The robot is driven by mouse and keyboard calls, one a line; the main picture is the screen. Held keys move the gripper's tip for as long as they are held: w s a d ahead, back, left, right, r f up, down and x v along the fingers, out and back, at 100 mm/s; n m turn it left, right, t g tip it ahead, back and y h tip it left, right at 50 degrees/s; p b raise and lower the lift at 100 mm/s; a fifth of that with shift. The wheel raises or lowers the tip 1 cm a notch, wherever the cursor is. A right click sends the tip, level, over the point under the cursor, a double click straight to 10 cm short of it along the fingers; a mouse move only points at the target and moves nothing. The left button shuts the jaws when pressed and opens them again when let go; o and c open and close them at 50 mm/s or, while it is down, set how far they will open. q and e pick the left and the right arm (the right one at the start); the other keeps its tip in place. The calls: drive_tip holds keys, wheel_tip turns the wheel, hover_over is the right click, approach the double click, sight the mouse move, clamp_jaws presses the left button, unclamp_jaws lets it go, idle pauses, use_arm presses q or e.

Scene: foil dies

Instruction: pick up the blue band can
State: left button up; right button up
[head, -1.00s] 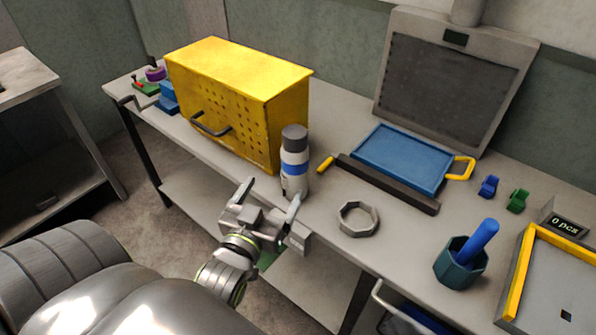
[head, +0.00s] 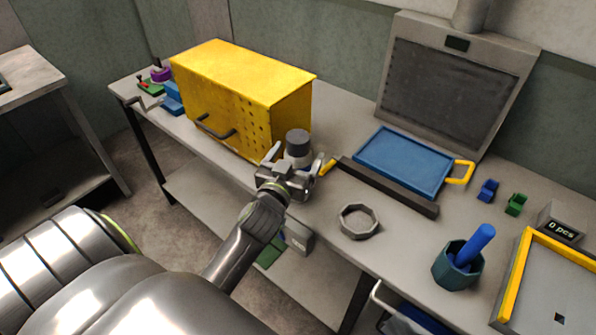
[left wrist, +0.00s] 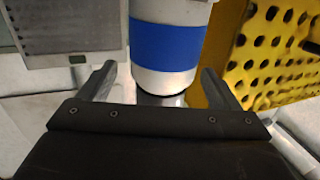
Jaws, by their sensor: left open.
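The blue band can (head: 297,147) stands upright on the bench beside the yellow box, its grey cap showing in the head view and its lower part hidden by my gripper. In the left wrist view the can (left wrist: 166,45) is white with a wide blue band, in front of and between the two fingers. My left gripper (head: 298,165) is open, with a finger on either side of the can. In the left wrist view the gripper (left wrist: 158,88) shows gaps beside the can, and I see no clear contact. My right gripper is not in view.
The yellow perforated box (head: 240,95) stands close left of the can. A dark bar (head: 388,187), a blue tray (head: 403,160) and a grey ring (head: 359,221) lie to the right. A teal cup (head: 457,266) stands near the front edge.

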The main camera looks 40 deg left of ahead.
use_arm(q)
drive_tip(key=shift+p+x, duration=0.35)
drive_tip(key=shift+x, duration=1.5)
drive_tip(key=shift+f, duration=0.1)
drive_tip(key=shift+s, duration=0.1)
drive_tip(key=shift+c, duration=0.5)
drive_tip(key=c, duration=1.7)
drive_tip(key=shift+c, duration=0.2)
